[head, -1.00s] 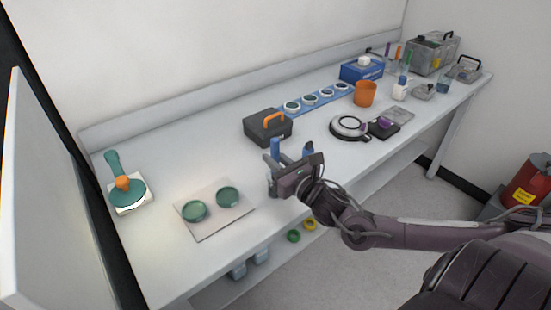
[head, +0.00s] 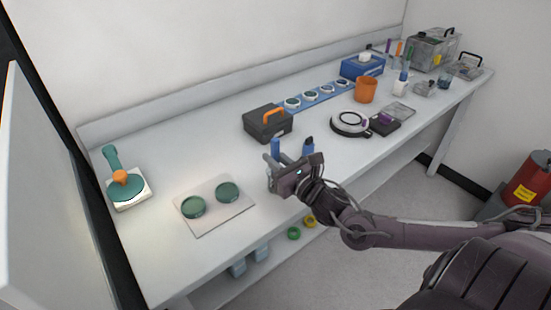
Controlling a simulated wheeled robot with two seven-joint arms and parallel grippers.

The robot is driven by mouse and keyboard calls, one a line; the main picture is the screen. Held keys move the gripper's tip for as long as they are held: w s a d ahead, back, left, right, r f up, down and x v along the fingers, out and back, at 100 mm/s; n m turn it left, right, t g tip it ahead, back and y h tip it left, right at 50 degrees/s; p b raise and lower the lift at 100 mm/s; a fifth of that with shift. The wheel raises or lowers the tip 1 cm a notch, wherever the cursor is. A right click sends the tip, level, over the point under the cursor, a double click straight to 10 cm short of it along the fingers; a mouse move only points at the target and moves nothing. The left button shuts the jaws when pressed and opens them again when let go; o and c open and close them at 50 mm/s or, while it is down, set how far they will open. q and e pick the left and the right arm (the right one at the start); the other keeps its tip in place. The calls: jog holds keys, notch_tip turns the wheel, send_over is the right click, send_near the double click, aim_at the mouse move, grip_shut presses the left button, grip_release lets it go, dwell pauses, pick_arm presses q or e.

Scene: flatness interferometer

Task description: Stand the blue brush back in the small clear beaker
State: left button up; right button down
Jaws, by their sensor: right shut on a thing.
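My right gripper (head: 272,177) is over the front middle of the bench, between the grey plate and the dark case. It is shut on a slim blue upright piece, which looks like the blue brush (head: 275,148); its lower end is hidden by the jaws. A second blue piece with a dark top (head: 308,147) shows just behind my wrist; I cannot tell what it is. A small clear beaker (head: 443,82) with a bluish tint seems to stand at the far right, well away from the gripper. My left gripper is not in view.
A dark case with an orange handle (head: 267,124), an orange cup (head: 365,90) and a round black-rimmed device (head: 349,123) stand on the bench. A grey plate (head: 214,222) carries two green discs. Bottles and coloured sticks crowd the far right.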

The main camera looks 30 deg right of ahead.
jog(key=c, duration=1.3)
grip_release()
jog(key=shift+s, duration=0.15)
jog(key=shift+s+f, duration=0.1)
jog(key=shift+s, duration=0.2)
jog(key=s, duration=0.2)
jog(key=s+p, duration=0.1)
jog(key=s, duration=0.4)
jog(key=shift+d, duration=0.25)
